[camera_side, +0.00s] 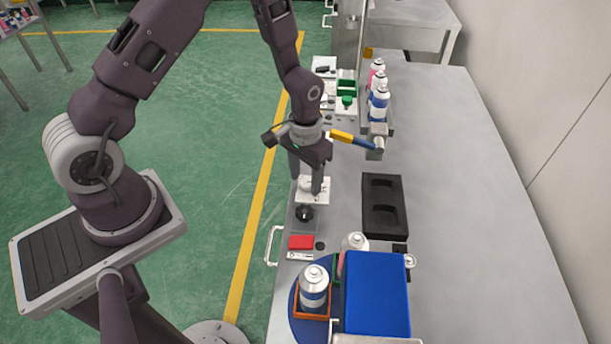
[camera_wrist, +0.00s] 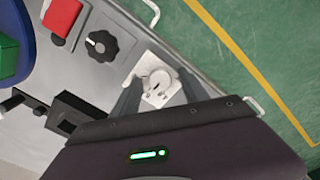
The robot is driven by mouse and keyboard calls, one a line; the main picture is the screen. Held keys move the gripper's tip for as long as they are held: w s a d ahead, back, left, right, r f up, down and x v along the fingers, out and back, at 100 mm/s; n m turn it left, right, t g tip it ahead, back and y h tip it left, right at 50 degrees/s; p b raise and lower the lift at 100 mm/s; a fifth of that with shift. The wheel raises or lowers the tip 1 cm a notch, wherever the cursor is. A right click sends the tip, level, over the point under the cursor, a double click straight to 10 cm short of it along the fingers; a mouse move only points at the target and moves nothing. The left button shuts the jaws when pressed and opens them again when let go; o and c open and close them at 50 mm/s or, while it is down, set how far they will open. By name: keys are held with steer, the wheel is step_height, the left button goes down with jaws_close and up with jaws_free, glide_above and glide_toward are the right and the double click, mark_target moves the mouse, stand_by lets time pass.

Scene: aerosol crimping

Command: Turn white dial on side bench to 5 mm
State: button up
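The white dial (camera_wrist: 157,84) sits on a square white plate on the bench. In the wrist view it lies between the two fingers of my gripper (camera_wrist: 158,80). The fingers are apart, with a visible gap between each finger and the dial's round edge. In the side view my gripper (camera_side: 309,182) points down over the white plate (camera_side: 314,200), and its fingers hide much of the dial. Whether a fingertip touches the plate cannot be told. The scale marks are too small to read.
A black knob (camera_side: 304,213) and a red block (camera_side: 301,242) lie close by on the bench's near side. A black two-pocket holder (camera_side: 385,205) stands to the right. A blue box (camera_side: 376,293) and a spray can (camera_side: 314,288) are at the front. The bench's right side is clear.

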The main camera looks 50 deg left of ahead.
step_height(320, 180, up, 7)
steer(key=shift+r, duration=0.1)
stand_by(0.4)
step_height(320, 180, up, 8)
steer(key=t, duration=0.1)
glide_above(305, 182)
steer(key=s, duration=0.1)
steer(key=s+r+t, duration=0.2)
steer(key=s+r, duration=0.5)
steer(key=r, duration=0.3)
steer(key=s+r+t, duration=0.1)
steer(key=s+r, duration=0.2)
steer(key=s, duration=0.3)
steer(key=s+d+r+m+t, duration=0.1)
steer(key=s+r, duration=0.2)
steer(key=s, duration=0.3)
steer(key=shift+s+d+t, duration=0.15)
steer(key=shift+d+t, duration=0.15)
